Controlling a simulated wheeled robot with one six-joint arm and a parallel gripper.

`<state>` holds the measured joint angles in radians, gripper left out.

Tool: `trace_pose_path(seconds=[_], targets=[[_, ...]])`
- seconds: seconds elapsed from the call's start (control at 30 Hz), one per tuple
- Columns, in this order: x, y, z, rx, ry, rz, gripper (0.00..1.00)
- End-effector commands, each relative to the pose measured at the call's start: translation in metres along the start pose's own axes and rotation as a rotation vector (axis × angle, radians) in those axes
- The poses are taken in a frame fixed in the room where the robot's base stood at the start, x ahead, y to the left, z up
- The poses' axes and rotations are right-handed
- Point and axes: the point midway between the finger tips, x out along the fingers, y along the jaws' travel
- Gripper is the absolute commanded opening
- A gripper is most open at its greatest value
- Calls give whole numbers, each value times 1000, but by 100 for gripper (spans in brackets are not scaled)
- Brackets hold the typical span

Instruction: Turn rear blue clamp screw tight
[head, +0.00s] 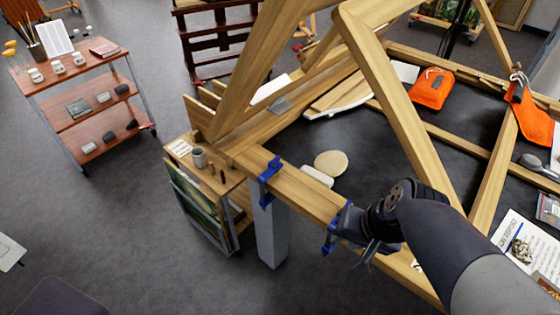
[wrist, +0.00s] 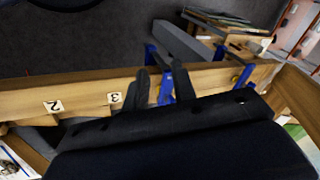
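Two blue clamps grip the front timber beam. One clamp (head: 269,172) sits near the beam's left end, with my gripper well away from it. The other clamp (head: 331,233) is closer to the middle, right at my gripper (head: 352,236). In the wrist view, a blue part of this clamp (wrist: 166,88) stands between the two dark fingers of my gripper (wrist: 160,86). The fingers are apart, with a visible gap beside the blue part; firm contact cannot be seen. The other clamp (wrist: 243,76) shows to the right there. My forearm hides part of the beam.
The timber frame (head: 305,192) has slanted braces rising beside my arm. A round pale pad (head: 331,163) and a white block (head: 317,176) lie behind the beam. An orange pouch (head: 432,88) lies farther back. A small wooden stand (head: 205,175) is left; open floor lies in front.

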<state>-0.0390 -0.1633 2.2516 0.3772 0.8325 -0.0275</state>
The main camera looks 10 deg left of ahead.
Motion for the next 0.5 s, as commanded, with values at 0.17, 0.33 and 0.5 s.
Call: trace_pose_path(seconds=[0.17, 0.33, 0.5], targets=[[4, -48, -54, 169, 0, -206, 11], [10, -78, -102, 318, 24, -358, 0], [14, -90, -131, 405, 46, -436, 0]])
